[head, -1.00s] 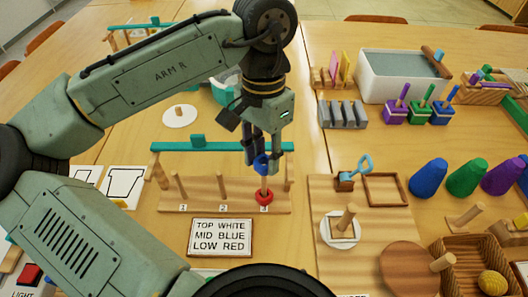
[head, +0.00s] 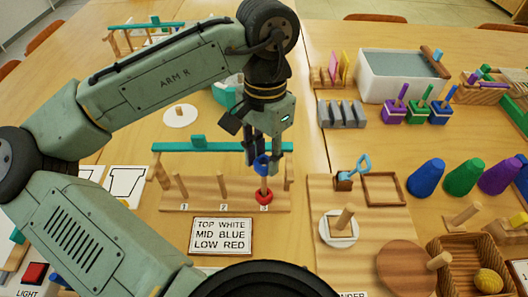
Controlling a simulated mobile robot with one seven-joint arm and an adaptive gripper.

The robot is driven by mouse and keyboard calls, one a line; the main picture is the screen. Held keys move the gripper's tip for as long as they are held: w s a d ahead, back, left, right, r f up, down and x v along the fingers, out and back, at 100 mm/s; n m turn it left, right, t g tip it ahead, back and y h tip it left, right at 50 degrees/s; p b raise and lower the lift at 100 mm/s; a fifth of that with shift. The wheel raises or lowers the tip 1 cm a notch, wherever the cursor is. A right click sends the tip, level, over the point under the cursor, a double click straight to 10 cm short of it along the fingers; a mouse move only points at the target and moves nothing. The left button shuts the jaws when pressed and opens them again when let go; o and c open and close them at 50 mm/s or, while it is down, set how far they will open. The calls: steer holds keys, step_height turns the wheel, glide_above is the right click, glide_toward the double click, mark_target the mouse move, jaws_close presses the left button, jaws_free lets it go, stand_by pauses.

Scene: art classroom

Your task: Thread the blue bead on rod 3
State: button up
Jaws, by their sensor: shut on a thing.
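The wooden rod stand (head: 240,200) has three upright rods marked 1, 2 and 3. Rod 3 (head: 264,183) is at the right end, with a red bead (head: 264,196) low on it. My gripper (head: 263,158) points down over rod 3, shut on the blue bead (head: 262,165). The blue bead is at the top of rod 3, above the red bead and apart from it. I cannot tell whether the rod's tip is inside its hole. Rods 1 (head: 181,187) and 2 (head: 222,186) are bare.
A card (head: 222,235) in front reads top white, mid blue, low red. A teal bar (head: 200,146) stretches behind the rods, close to my gripper. A wooden board (head: 320,190) with a scoop and tray is at right.

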steer(key=shift+f, duration=0.5)
stand_by(0.4)
steer(key=shift+p, duration=0.55)
stand_by(0.9)
steer(key=shift+f, duration=0.15)
stand_by(0.4)
steer(key=shift+f, duration=0.4)
steer(key=shift+p, duration=0.35)
stand_by(1.0)
steer(key=shift+f, duration=0.5)
stand_by(0.6)
steer(key=o, duration=0.8)
